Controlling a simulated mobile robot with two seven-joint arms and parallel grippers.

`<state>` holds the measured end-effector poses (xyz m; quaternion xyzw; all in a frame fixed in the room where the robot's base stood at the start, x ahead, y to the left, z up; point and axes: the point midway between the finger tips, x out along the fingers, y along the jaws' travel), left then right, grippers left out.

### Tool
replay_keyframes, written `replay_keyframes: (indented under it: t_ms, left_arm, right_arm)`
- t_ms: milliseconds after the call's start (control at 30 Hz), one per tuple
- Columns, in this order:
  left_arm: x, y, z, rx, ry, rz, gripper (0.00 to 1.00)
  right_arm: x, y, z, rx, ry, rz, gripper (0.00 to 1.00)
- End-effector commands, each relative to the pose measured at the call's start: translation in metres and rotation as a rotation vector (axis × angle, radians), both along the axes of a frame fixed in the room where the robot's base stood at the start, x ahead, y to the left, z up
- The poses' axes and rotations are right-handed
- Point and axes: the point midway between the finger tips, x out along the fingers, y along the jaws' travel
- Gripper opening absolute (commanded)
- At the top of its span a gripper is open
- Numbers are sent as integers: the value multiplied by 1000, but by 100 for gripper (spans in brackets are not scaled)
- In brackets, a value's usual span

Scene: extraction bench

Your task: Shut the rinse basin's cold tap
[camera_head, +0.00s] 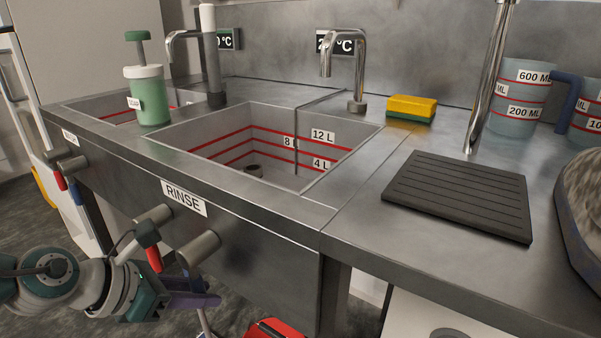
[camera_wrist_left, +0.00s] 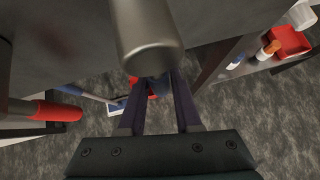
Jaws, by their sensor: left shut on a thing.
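The rinse basin (camera_head: 345,150) has a front panel with a RINSE label (camera_head: 184,197). Two metal tap bodies jut from that panel. The left one (camera_head: 155,215) has a red lever (camera_head: 153,258). The right one, the cold tap (camera_head: 198,248), also looms large in the left wrist view (camera_wrist_left: 148,35). My left gripper (camera_head: 198,299) is under the cold tap, with its fingers closed on the tap's blue lever (camera_wrist_left: 160,82); the lever is mostly hidden by the tap body and fingers. The rinse spout (camera_head: 358,75) stands behind the basin; I make out no stream beneath it. My right gripper is out of view.
Another basin's taps (camera_head: 72,165) are farther left. A green pump bottle (camera_head: 152,98) stands between the basins. A yellow sponge (camera_head: 412,107), a black ribbed mat (camera_head: 460,195) and measuring jugs (camera_head: 518,95) are on the right counter. A red bin (camera_head: 275,330) is below.

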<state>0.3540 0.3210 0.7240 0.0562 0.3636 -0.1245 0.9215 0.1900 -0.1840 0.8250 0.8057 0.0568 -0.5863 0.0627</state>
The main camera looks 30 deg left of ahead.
Motion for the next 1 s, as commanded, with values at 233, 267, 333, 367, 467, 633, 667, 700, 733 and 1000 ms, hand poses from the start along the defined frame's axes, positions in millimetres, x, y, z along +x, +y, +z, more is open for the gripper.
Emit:
replay_keyframes:
  t_ms: [233, 267, 333, 367, 467, 633, 667, 700, 733, 1000]
  left_arm:
    - [1, 1, 1, 5, -3, -3, 37]
    - [1, 1, 1, 5, -2, -3, 40]
    - [1, 1, 1, 5, -2, -2, 48]
    - [0, 1, 0, 5, -2, -2, 52]
    - [0, 1, 0, 3, -1, -2, 62]
    - [0, 0, 0, 2, -1, -1, 62]
    - [0, 0, 0, 1, 0, -1, 62]
    - [-1, 0, 1, 1, 0, -1, 62]
    - [-1, 1, 2, 2, 1, -1, 62]
    - [-31, 9, 32, 6, 4, -4, 62]
  right_arm:
    - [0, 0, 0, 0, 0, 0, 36]
    - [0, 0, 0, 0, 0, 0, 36]
    - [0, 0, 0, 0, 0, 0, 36]
    - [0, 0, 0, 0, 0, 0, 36]
    - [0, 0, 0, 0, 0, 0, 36]
    - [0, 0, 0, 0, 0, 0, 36]
    - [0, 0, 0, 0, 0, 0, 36]
    - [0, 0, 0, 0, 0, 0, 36]
    - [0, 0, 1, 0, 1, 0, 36]
    - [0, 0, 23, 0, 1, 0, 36]
